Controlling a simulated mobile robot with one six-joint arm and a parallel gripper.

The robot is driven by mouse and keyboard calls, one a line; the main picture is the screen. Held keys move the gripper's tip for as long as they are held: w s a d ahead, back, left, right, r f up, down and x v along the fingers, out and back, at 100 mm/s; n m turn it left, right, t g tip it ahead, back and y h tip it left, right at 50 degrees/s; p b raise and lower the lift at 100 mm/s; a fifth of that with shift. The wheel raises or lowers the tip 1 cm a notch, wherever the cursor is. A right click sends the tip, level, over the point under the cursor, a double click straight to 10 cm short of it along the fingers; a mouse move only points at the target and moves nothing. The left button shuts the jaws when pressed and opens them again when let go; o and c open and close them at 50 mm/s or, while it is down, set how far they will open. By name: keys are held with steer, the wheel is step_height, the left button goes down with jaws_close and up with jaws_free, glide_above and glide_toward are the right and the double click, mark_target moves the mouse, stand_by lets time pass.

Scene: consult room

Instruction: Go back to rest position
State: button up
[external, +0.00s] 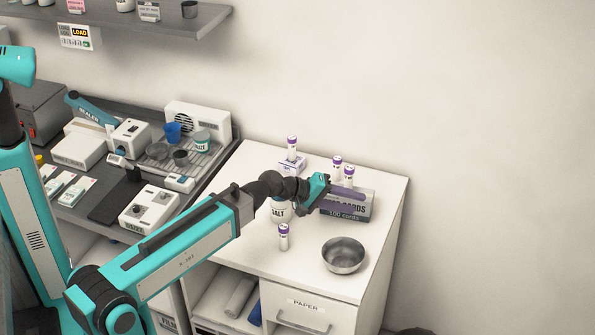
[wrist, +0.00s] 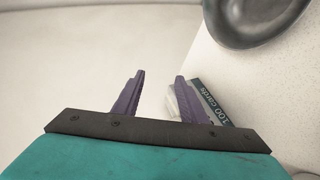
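My gripper (external: 341,200) is at the end of my teal arm, stretched out over the white cabinet top (external: 300,262). In the wrist view its two purple fingers (wrist: 152,98) stand apart with nothing between them. In the external view the gripper overlaps the box of cards (external: 345,213); the box (wrist: 212,105) shows beside and behind the right finger in the wrist view. I cannot tell whether the finger touches the box.
White tubes with purple caps stand near the gripper: one in front (external: 284,237), one on a small box (external: 292,148), two by the card box (external: 348,176). A salt jar (external: 280,212) stands under my wrist. A metal bowl (external: 343,254) is front right. A shelf (external: 150,20) hangs upper left.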

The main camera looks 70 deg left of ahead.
steer(key=w+d+f+m+g+b, duration=0.15)
steer(key=d+f+m, duration=0.35)
steer(key=d, duration=0.6)
steer(key=w+d+f+m+b, duration=0.2)
steer(key=d+f+m+b, duration=0.15)
steer(key=d, duration=0.75)
steer(key=w+d+f+m+g+b, duration=0.15)
steer(key=d+f+m, duration=0.45)
steer(key=d, duration=0.6)
steer(key=s+a+f+g+y+b, duration=0.1)
steer(key=s+f+g+b, duration=0.1)
steer(key=s+f, duration=0.5)
steer(key=s+a+f+g+b, duration=0.1)
steer(key=s+f+g+b, duration=0.1)
steer(key=f, duration=0.9)
steer(key=s+a+f+g+y+b, duration=0.1)
steer(key=s+f+g+b, duration=0.1)
steer(key=s+f, duration=0.5)
steer(key=s+a+f+n+g+y+b, duration=0.1)
steer(key=s+a+f+g+b, duration=0.15)
steer(key=s+a+f, duration=0.55)
steer(key=s+a+f+n+g+y+b, duration=0.1)
steer(key=s+a+f+n+g, duration=0.3)
steer(key=s+f, duration=0.7)
steer(key=s+d+f+m+g+h+p, duration=0.1)
steer(key=s+f+m+g+p, duration=0.2)
steer(key=s, duration=1.4)
step_height(320, 180, up, 13)
steer(key=p, duration=1.2)
steer(key=shift+m, duration=0.35)
